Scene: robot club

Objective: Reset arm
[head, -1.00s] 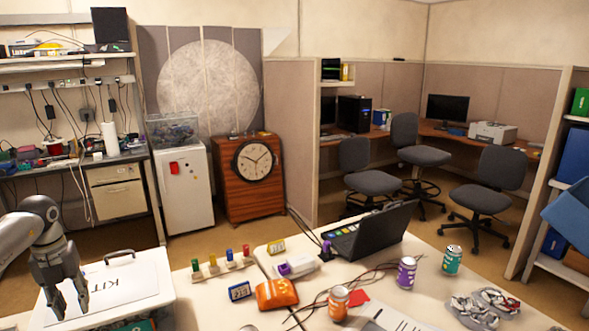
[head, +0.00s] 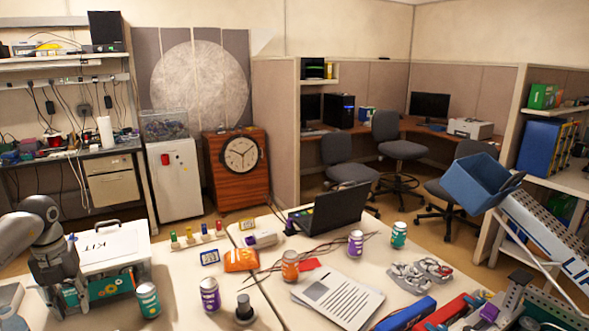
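My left arm comes in from the left edge of the head view. My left gripper (head: 67,303) hangs fingers down in front of the white KIT case (head: 112,242), at the lower left. Its two fingers look apart, with nothing seen between them. I cannot tell whether it touches the case or the table. My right arm and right gripper are not in view.
A green and orange can (head: 148,300), a purple can (head: 210,294) and a dark knob-topped object (head: 245,310) stand at the front. A blue bin (head: 480,182) is at the right.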

